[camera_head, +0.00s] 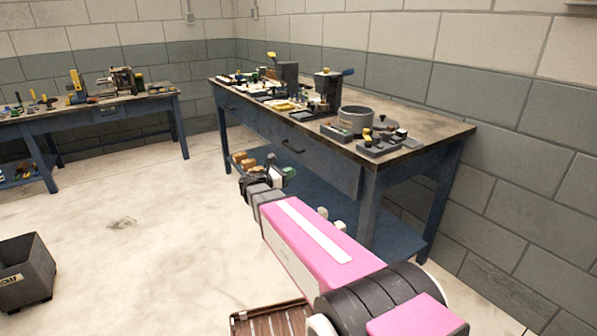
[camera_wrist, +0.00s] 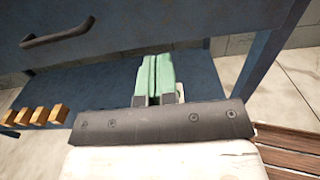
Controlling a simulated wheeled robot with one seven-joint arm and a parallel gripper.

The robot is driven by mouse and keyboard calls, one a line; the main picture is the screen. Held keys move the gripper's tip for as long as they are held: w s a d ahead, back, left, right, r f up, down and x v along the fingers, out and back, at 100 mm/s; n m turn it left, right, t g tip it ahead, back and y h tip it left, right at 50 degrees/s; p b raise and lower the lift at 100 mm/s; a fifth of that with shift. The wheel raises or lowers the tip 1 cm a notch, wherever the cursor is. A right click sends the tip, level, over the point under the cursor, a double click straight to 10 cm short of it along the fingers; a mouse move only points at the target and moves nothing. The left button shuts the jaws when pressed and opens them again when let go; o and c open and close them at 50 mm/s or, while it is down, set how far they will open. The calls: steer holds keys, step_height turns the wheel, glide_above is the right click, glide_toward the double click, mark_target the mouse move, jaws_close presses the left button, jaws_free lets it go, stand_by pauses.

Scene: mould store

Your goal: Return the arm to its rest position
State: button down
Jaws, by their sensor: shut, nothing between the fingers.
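My gripper shows in the wrist view (camera_wrist: 153,62) as two pale green fingers side by side, shut with nothing between them. Behind the fingers, the blue lower shelf of the workbench (camera_wrist: 95,85) shows. In the head view my pink and white arm reaches forward from the lower right, and its dark wrist end is in front of the right-hand workbench (camera_head: 300,158), below the top's level. In that view the gripper's fingers (camera_head: 289,173) are small and mostly hidden by the wrist.
The right-hand workbench carries a grey pot (camera_head: 356,121), small trays and tools. Its drawer handle (camera_wrist: 58,34) is close to my gripper. Yellow-brown blocks (camera_wrist: 42,115) lie on its shelf. A second bench (camera_head: 110,104) stands back left, a dark bin (camera_head: 25,275) front left, a wooden slatted pallet (camera_head: 270,321) below. Floor between is clear.

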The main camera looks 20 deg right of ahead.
steer(key=s+d+f+m+g+y, duration=0.1)
steer(key=s+f+m+g+y, duration=0.4)
steer(key=s+f+m+y, duration=0.6)
steer(key=s+a+f+m+y, duration=0.6)
steer(key=s+m, duration=0.2)
steer(key=m, duration=0.2)
steer(key=shift+f+m+g, duration=0.3)
steer(key=shift+f, duration=0.1)
